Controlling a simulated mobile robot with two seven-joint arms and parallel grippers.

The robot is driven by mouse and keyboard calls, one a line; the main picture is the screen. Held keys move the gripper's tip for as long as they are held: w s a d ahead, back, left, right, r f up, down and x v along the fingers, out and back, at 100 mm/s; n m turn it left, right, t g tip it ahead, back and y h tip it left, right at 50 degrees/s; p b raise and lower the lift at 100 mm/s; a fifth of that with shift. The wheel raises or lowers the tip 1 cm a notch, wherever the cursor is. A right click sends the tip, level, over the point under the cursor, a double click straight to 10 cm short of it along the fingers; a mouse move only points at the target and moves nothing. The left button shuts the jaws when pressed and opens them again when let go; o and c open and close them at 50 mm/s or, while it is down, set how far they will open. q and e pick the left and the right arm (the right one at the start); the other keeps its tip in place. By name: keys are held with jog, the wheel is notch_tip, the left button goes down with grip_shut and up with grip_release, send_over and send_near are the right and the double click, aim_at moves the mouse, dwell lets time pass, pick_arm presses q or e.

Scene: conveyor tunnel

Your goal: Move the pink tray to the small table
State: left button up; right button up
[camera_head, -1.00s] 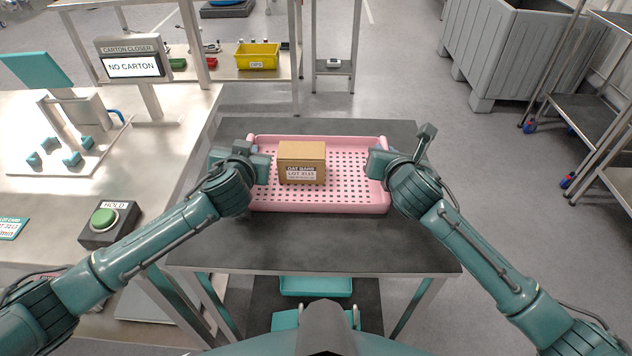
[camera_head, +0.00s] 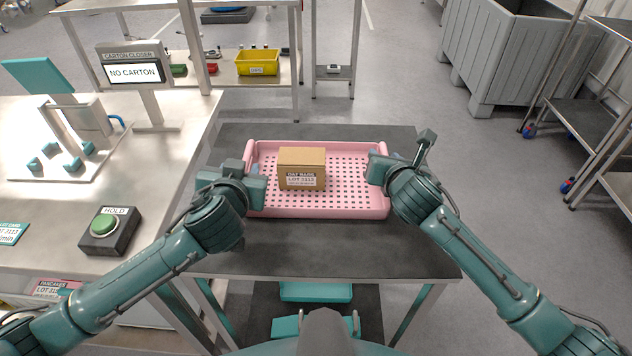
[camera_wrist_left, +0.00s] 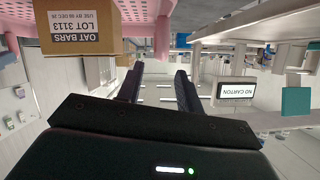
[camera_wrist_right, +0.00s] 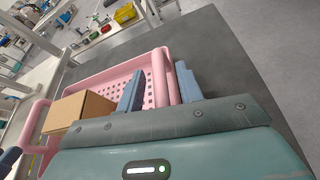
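The pink tray (camera_head: 350,211), with a perforated floor, lies flat on a dark-topped table (camera_head: 340,248). A brown carton labelled OAT BARS (camera_head: 302,168) stands in it, left of centre; it also shows in the left wrist view (camera_wrist_left: 80,30). My left gripper (camera_head: 258,183) is at the tray's left end, fingers apart, with a clear gap between them in the left wrist view (camera_wrist_left: 158,88). My right gripper (camera_head: 376,168) is at the right end. In the right wrist view its open fingers (camera_wrist_right: 160,88) stand either side of the tray's end wall. I cannot tell which surface is the small table.
A steel bench with a HOLD button (camera_head: 104,224) and a NO CARTON screen (camera_head: 133,73) borders the table on the left. A yellow bin (camera_head: 258,61) is on a shelf behind. A grey bin (camera_head: 510,60) and steel cart (camera_head: 580,110) stand right.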

jog(key=shift+s+r, duration=0.1)
jog(key=shift+s, duration=0.15)
pick_arm(q)
jog(key=v, duration=0.4)
jog(key=shift+s, duration=0.2)
pick_arm(e)
jog(key=v, duration=1.1)
jog(key=shift+s, duration=0.25)
jog(key=shift+r, duration=0.1)
